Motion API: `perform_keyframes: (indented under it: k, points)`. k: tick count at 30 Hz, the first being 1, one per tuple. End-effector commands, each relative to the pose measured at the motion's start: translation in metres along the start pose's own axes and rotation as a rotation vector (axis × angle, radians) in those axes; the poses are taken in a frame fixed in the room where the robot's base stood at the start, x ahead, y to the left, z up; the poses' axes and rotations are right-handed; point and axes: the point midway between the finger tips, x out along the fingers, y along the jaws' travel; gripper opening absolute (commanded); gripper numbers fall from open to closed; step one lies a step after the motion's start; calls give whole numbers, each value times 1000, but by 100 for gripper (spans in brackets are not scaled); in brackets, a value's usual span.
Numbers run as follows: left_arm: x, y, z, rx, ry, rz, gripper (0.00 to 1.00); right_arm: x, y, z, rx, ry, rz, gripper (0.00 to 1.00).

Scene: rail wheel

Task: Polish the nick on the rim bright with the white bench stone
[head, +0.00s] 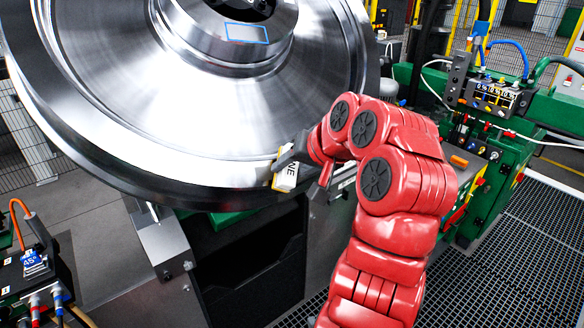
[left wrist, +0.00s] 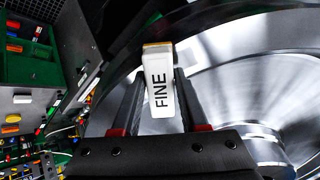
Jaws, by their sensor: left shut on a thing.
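The large shiny steel wheel (head: 130,95) fills the upper left of the head view, and part of it shows in the left wrist view (left wrist: 235,75). My left gripper (head: 287,168) is shut on the white bench stone (head: 286,179), marked FINE. In the left wrist view the stone (left wrist: 159,85) stands between the two dark fingers, with a tan strip at its far end. The stone is at the wheel's lower right rim; I cannot tell if it touches. I cannot make out the nick. My right gripper is not in view.
A green machine (head: 490,170) with a control box (head: 492,97), cables and knobs stands at the right. A grey metal bracket (head: 165,245) is below the wheel. A device marked 45° (head: 35,264) with hoses is at the lower left. Grating floor (head: 520,255) lies lower right.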

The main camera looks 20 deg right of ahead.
Motion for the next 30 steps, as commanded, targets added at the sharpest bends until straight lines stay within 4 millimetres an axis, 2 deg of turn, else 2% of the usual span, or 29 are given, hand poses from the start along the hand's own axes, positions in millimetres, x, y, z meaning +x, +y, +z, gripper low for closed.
perform_keyframes:
  k: [20,30]
  points:
    - [12,-1,0,-1,1,1,0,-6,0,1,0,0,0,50]
    - [11,-22,13,0,-1,1,0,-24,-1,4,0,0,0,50]
